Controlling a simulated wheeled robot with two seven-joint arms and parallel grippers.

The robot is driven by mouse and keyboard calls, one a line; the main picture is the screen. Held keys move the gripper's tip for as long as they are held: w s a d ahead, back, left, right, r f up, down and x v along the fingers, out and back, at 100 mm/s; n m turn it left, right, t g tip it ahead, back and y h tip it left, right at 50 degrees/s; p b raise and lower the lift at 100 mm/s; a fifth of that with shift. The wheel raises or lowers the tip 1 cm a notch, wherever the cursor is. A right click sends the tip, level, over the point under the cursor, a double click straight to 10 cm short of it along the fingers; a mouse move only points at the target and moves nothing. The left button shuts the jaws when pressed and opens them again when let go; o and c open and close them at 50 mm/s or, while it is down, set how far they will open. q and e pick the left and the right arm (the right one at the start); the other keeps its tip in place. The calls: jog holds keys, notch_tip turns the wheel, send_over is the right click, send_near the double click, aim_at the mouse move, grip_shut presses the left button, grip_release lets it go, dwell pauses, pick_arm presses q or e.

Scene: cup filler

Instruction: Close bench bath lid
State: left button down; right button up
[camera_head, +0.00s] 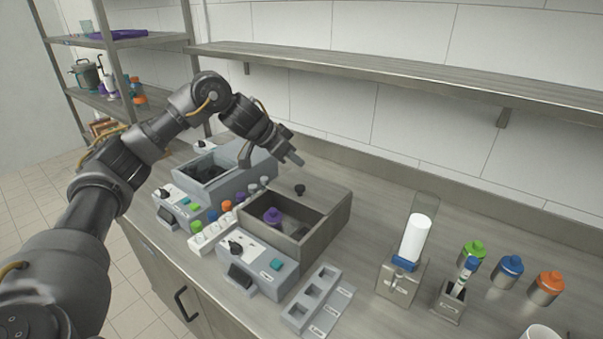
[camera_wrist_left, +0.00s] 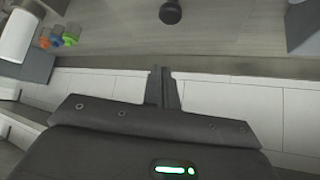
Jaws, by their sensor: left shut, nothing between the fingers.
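The bench bath (camera_head: 331,222) is a grey box on the bench. Its front part is open and a purple-capped container (camera_head: 272,216) shows inside. A flat grey-brown lid (camera_head: 318,196) with a black knob (camera_head: 300,189) lies toward the back of the box; whether it is slid back or hinged I cannot tell. My left gripper (camera_head: 295,160) is shut and empty, above and behind the knob, apart from it. In the left wrist view the shut fingers (camera_wrist_left: 162,88) point toward the knob (camera_wrist_left: 171,12), with a gap between.
Another grey device (camera_head: 205,170) with an open well stands left of the bath. A rack of coloured caps (camera_head: 212,230) sits in front. A dispenser with a white cylinder (camera_head: 414,238) and coloured bottles (camera_head: 510,270) stand right. A wall shelf (camera_head: 400,72) runs above the bench.

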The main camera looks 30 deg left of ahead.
aim_at(303, 186)
pick_arm(q)
jog(key=p+x, duration=0.2)
jog(key=x, duration=0.7)
jog(key=shift+w+d+f, duration=0.15)
jog(key=shift+w+d, duration=0.05)
jog(key=shift+s+a+f+p, duration=0.15)
jog(key=shift+s+a+p, duration=0.15)
jog(key=shift+s+a, duration=0.25)
jog(key=shift+s+a+f+p, duration=0.15)
jog(key=shift+s+a+p, duration=0.2)
jog(key=shift+s, duration=0.35)
jog(key=shift+s+a, duration=0.3)
jog(key=shift+s, duration=0.1)
jog(key=shift+w+d+f, duration=0.1)
jog(key=shift+f, duration=0.05)
